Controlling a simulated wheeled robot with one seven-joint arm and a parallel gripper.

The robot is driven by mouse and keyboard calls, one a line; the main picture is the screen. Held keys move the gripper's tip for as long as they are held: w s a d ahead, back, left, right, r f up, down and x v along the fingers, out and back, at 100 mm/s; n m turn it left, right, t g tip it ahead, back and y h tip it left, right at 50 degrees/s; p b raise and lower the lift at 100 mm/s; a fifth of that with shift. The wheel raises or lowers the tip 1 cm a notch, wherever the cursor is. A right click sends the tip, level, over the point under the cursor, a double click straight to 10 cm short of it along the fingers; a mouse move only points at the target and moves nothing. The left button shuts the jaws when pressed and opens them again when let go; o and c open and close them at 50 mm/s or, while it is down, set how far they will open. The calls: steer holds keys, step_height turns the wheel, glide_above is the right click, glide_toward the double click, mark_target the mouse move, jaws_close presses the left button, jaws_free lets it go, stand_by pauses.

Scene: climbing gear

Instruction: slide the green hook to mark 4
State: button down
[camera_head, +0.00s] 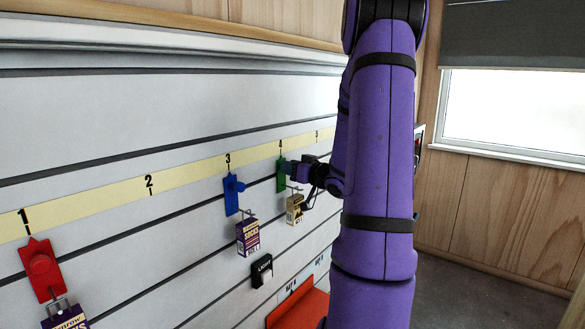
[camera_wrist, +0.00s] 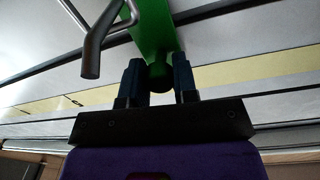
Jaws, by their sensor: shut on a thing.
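The green hook (camera_head: 281,176) hangs on the slatted wall just under mark 4 (camera_head: 281,145) on the yellow number strip. A small tan box hangs from its metal prong. My gripper (camera_head: 294,170) is at the hook from the right, its fingers small and partly hidden in the head view. In the wrist view the green hook (camera_wrist: 153,35) fills the top middle, and my gripper's blue fingers (camera_wrist: 159,80) are shut on its round green knob (camera_wrist: 159,75). The metal prong (camera_wrist: 92,50) shows at the upper left.
A blue hook (camera_head: 232,194) with a purple box (camera_head: 247,236) hangs at mark 3. A red hook (camera_head: 41,268) hangs at mark 1. A black light box (camera_head: 262,270) and an orange-red bin (camera_head: 298,306) are lower down. My purple arm covers the strip right of mark 5.

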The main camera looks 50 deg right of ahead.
steer(key=c, duration=0.9)
jaws_free()
steer(key=s, duration=1.1)
steer(key=shift+a, duration=0.3)
steer(key=shift+w, duration=0.1)
